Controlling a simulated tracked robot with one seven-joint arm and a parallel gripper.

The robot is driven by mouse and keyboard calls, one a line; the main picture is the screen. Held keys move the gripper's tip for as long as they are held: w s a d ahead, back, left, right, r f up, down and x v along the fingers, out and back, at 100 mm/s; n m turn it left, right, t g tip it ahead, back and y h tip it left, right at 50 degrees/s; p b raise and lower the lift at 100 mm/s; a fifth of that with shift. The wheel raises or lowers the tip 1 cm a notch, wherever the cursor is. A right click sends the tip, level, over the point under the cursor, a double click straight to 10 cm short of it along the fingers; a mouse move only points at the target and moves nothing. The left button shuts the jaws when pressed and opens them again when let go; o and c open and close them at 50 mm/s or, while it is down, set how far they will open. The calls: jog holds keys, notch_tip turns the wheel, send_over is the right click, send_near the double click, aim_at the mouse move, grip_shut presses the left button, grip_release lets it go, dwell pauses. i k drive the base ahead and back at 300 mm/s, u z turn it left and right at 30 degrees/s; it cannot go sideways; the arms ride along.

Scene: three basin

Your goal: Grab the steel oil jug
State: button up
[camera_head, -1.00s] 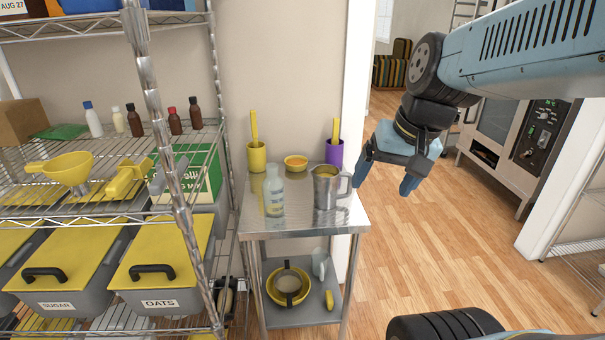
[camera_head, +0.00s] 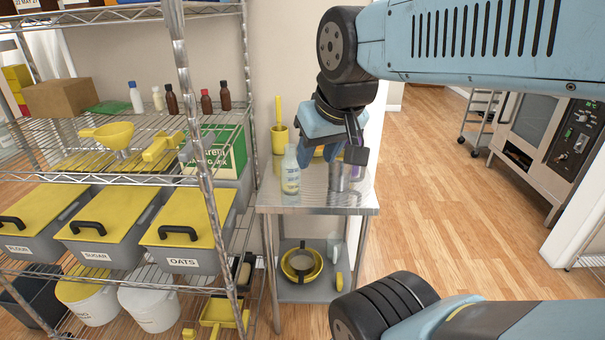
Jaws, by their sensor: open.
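The steel oil jug (camera_head: 339,181) stands upright on the small steel table (camera_head: 318,202), near its right side. Its upper part is hidden behind my gripper. My gripper (camera_head: 331,156) is open and points down over the table, overlapping the jug's top in this view. I cannot tell whether the fingers are around the jug or above and in front of it. The jug's handle is mostly hidden.
A pale bottle (camera_head: 290,171) stands close to the left of the jug. A yellow cup (camera_head: 279,138) with a utensil is behind it. A wire shelf (camera_head: 182,110) with bins borders the table's left. Open wooden floor (camera_head: 440,200) lies to the right.

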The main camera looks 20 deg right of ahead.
aim_at(339, 173)
jog(key=u, duration=0.45)
jog(key=k, duration=1.25)
jog(key=z, duration=0.75)
jog(key=i, duration=1)
